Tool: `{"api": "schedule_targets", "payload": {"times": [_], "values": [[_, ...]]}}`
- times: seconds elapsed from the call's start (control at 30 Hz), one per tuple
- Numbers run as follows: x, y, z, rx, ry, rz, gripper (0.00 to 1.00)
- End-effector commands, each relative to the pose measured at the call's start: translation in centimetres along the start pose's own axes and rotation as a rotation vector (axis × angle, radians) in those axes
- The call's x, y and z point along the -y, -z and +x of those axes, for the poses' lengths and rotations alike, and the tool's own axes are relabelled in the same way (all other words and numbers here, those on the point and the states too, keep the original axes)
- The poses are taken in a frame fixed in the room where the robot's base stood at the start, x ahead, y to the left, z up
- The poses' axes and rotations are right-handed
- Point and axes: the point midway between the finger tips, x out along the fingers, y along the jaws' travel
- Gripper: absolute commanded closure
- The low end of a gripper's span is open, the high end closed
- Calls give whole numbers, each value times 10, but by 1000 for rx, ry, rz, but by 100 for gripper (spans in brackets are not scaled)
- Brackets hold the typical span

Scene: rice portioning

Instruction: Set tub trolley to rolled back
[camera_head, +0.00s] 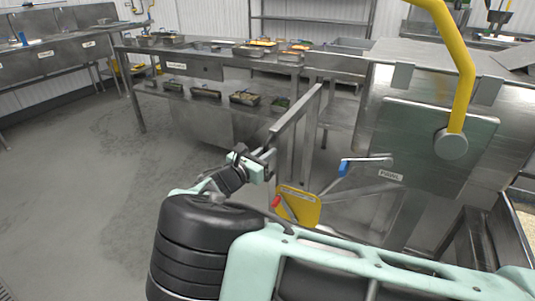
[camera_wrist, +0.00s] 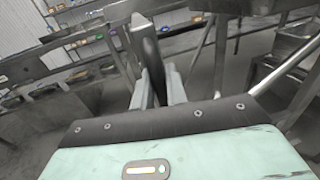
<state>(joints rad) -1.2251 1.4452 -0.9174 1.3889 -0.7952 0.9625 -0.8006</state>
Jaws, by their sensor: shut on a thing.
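A grey metal bar (camera_head: 296,114), which looks like the push handle of the tub trolley, rises on upright posts at the centre of the head view. My gripper (camera_head: 262,160) is at the near end of this bar and shut on it. The contact itself is partly hidden by the fingers. The rest of the trolley is mostly hidden, and I cannot make out its wheels.
A steel panel (camera_head: 428,145) with a yellow pipe (camera_head: 462,80) and a blue-handled lever (camera_head: 362,163) stands close on the right. A yellow plate (camera_head: 298,205) is beside my arm. A steel counter (camera_head: 215,68) with trays stands behind. The floor (camera_head: 75,190) at left is clear.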

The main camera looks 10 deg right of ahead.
Motion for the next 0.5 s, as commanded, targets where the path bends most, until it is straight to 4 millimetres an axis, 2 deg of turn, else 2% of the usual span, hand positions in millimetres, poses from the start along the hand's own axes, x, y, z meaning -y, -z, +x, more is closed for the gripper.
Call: {"api": "schedule_targets", "payload": {"times": [0.37, 0.4, 0.43, 0.47, 0.5], "values": [[-5, 0, -2, -3, -14, 2, 100], [-5, 0, -2, -3, -15, 2, 80], [-5, 0, -2, -3, -15, 2, 72], [-5, 0, -2, -3, -14, 2, 67], [-4, 0, -2, -3, -13, 2, 67]]}}
